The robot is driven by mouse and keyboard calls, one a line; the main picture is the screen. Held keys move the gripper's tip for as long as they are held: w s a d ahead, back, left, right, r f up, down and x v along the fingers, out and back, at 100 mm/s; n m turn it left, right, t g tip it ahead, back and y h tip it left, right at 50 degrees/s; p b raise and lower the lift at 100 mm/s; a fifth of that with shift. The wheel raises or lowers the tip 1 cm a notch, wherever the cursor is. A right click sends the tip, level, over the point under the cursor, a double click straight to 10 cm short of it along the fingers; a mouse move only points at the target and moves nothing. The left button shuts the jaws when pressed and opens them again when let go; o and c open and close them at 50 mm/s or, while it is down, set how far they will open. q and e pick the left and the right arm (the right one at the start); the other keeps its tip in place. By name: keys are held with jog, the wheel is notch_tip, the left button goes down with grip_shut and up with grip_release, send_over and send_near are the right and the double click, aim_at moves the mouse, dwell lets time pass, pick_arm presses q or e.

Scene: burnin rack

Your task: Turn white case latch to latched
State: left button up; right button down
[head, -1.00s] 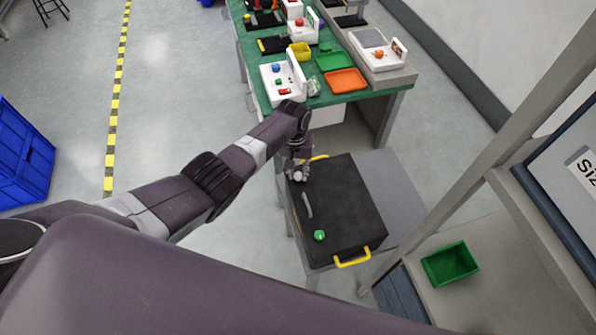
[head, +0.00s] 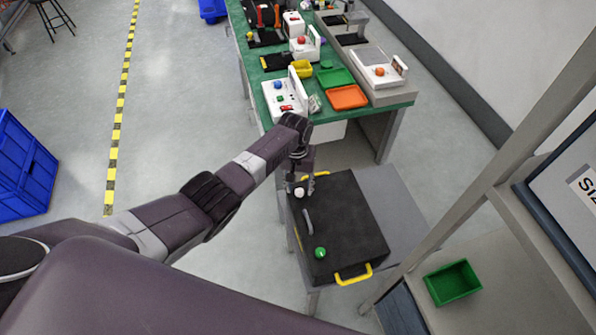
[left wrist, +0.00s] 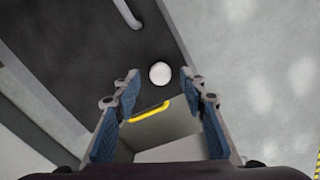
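The black case (head: 345,225) lies on a grey stand, with a yellow handle at each end. Its white latch (head: 299,192) is a round knob near the far left corner, beside my left gripper in the head view. In the left wrist view the white latch (left wrist: 160,73) shows just beyond and between the fingertips. My left gripper (head: 303,184) is open, its two blue-padded fingers (left wrist: 162,90) apart with nothing between them. Whether the fingers touch the latch I cannot tell. My right gripper is not in view.
A green knob (head: 320,253) and a grey handle (head: 308,221) are also on the case. A green workbench (head: 259,86) with trays and devices stands beyond. A shelf with a green bin (head: 452,283) is at the right. Open floor lies left.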

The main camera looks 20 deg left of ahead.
aim_at(297, 191)
pick_arm(q)
notch_tip(297, 191, up, 11)
jog(key=shift+a+f, duration=0.15)
jog(key=shift+a, duration=0.15)
jog(key=shift+s+f, duration=0.1)
dwell(0.4)
